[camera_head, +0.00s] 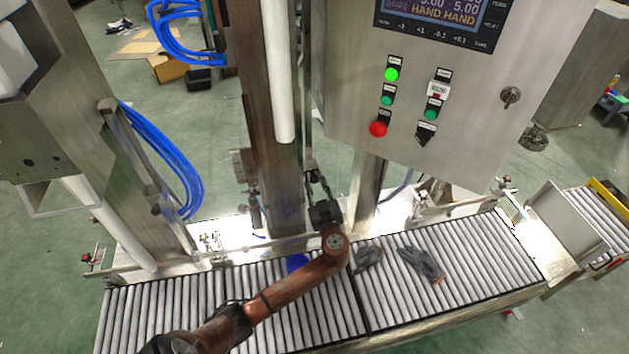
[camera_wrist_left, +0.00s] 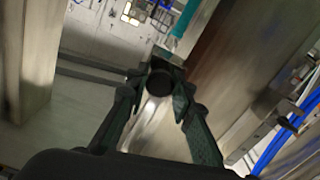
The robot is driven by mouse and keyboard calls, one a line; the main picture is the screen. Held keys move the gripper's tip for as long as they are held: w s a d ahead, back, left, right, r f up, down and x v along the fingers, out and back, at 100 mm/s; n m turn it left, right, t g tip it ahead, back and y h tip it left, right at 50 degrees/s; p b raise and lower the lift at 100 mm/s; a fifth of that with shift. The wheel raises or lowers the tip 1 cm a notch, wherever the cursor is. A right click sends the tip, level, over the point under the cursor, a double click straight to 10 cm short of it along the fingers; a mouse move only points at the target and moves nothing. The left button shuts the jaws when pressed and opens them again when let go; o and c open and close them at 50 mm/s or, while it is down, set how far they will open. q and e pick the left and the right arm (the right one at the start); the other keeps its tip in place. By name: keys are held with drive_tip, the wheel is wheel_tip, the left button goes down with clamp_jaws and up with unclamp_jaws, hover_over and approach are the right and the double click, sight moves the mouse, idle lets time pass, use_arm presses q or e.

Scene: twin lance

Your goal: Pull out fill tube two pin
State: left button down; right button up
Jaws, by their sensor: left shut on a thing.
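My left gripper (camera_head: 318,186) reaches up from the roller conveyor to the lower part of the machine, beside the brown-grey steel column. In the left wrist view its two dark fingers (camera_wrist_left: 157,88) are shut on a dark round knob, which I take as the pin (camera_wrist_left: 159,82). The knob sits in front of a small metal block (camera_wrist_left: 170,60); I cannot tell how far in it is. In the head view the gripper hides the pin. A white fill tube (camera_head: 280,70) hangs on the column above, and another white tube (camera_head: 112,225) stands at left. My right gripper is not in view.
The roller conveyor (camera_head: 480,262) runs below, with dark gloves (camera_head: 420,263) and a blue round object (camera_head: 297,263) on it. A steel control cabinet (camera_head: 340,110) is close to the right of the column. Blue hoses (camera_head: 175,165) hang at left.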

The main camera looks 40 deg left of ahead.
use_arm(q)
drive_tip(key=shift+s+d+f, duration=0.2)
drive_tip(key=shift+s+d, duration=0.1)
drive_tip(key=shift+d, duration=0.15)
drive_tip(key=shift+s+d+r+b, duration=0.1)
drive_tip(key=shift+s+d+b, duration=0.25)
drive_tip(key=shift+s+d, duration=0.15)
drive_tip(key=c, duration=1.7)
unclamp_jaws()
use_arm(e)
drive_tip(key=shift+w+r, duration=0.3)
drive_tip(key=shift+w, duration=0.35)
use_arm(q)
drive_tip(key=shift+o, duration=0.2)
drive_tip(key=shift+r, duration=0.1)
drive_tip(key=v, duration=1.2)
